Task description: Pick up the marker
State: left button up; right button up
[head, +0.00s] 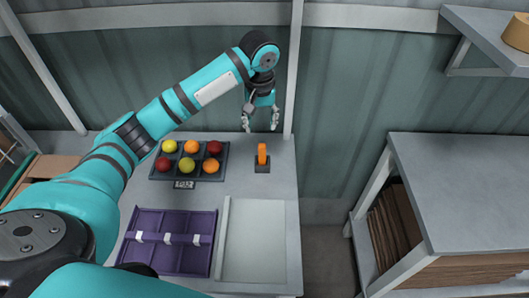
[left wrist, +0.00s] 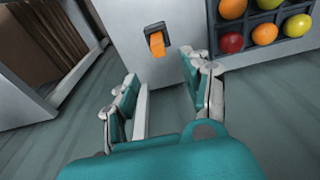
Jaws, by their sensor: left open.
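An orange marker (head: 262,150) stands upright in a small dark holder (head: 262,168) on the grey table, right of the dark fruit tray. It also shows in the left wrist view (left wrist: 157,46), beyond the fingertips, with its holder around one end. My left gripper (head: 260,124) is open and empty, its fingers pointing down. It appears above and behind the marker in the head view, apart from it. In the left wrist view the two fingers of this gripper (left wrist: 163,72) are spread wide with nothing between them. My right gripper is not in view.
A dark compartment tray (head: 226,164) holds several red, yellow and orange tomatoes left of the marker. A purple divided crate (head: 150,221) and a shallow pale tray (head: 254,240) lie nearer on the table. A separate grey bench (head: 460,185) stands at right, across a gap.

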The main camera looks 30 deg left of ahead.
pick_arm(q)
send_over(262, 147)
jog(key=f, duration=0.5)
jog(key=shift+s+a+f+p, duration=0.1)
jog(key=shift+s+f+p, duration=0.2)
jog(key=shift+s+p, duration=0.05)
jog(key=shift+w+f, duration=0.15)
jog(key=shift+f, duration=0.65)
jog(key=shift+w+f, duration=0.15)
jog(key=shift+f, duration=0.6)
jog(key=f+p, duration=0.1)
jog(key=f, duration=0.3)
jog(key=shift+w+f, duration=0.2)
jog(key=shift+f, duration=0.25)
grip_shut()
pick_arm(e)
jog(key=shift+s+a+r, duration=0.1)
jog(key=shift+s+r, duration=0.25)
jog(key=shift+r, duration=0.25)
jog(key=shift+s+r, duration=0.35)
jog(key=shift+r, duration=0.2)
